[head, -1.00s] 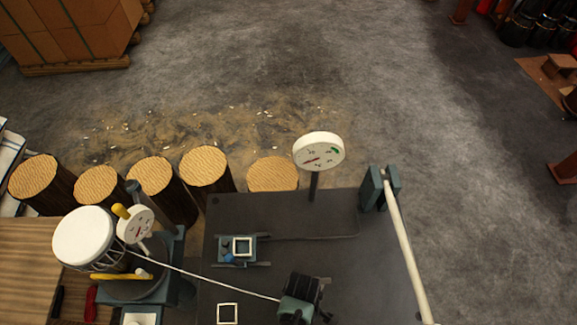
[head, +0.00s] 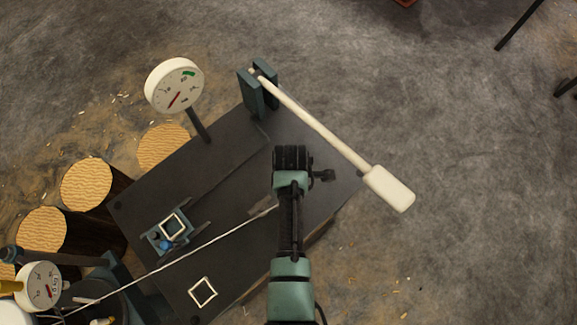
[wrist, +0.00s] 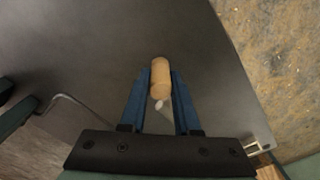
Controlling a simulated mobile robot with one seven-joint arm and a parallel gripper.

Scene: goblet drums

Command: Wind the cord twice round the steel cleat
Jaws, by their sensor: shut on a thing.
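My gripper (wrist: 160,88) is shut on a tan wooden toggle (wrist: 160,68), held between its two blue fingers above the dark bench. A short white bit, probably the cord's end, shows below the toggle. In the head view the white cord (head: 165,266) runs straight from the drum rig at lower left to beneath my wrist; my arm hides the fingers and toggle there. A blue-grey fitting with two grey bars (head: 168,229) stands on the bench left of my gripper; I cannot tell whether it is the steel cleat. No turns of cord show on it.
A white dial gauge (head: 174,86) on a post and a blue upright bracket (head: 258,94) with a long cream-handled lever (head: 388,188) stand at the bench's far side. A white square frame (head: 203,292) lies on the bench (head: 238,170). Log stumps (head: 87,184) stand left.

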